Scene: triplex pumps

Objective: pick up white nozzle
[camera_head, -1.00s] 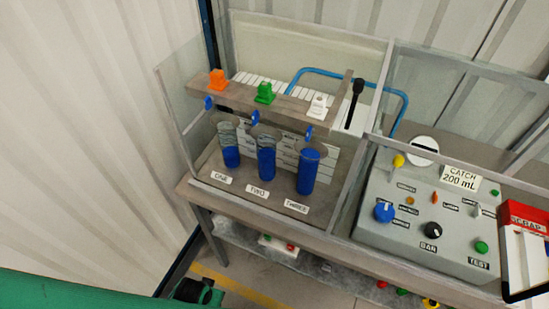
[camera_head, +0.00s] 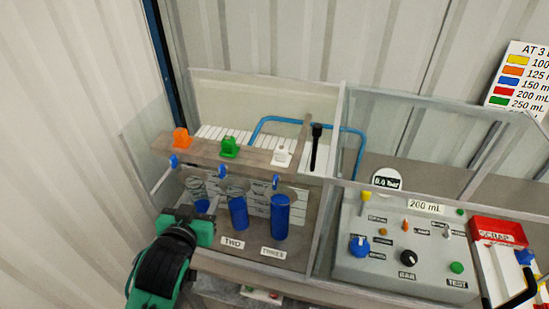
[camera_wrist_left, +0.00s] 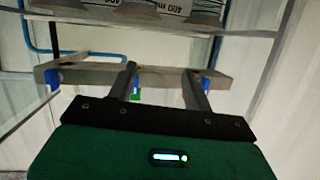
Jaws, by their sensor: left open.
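The white nozzle (camera_head: 282,156) sits upright on the grey shelf bar at the right end of a row, beside the green nozzle (camera_head: 229,147) and the orange nozzle (camera_head: 181,138). My left gripper (camera_head: 192,224) is in front of the left cylinder, low and to the left of the white nozzle, and apart from it. In the left wrist view its two dark fingers (camera_wrist_left: 159,84) are spread with nothing held between them. I cannot make out the white nozzle in that view. My right gripper is not in view.
Clear panels and a grey frame (camera_head: 333,150) surround the bench. Blue cylinders (camera_head: 280,217) stand below the bar (camera_head: 255,157). A black lever (camera_head: 316,145) rises just right of the white nozzle. A control box (camera_head: 400,262) and a red scrap tray (camera_head: 497,231) are at the right.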

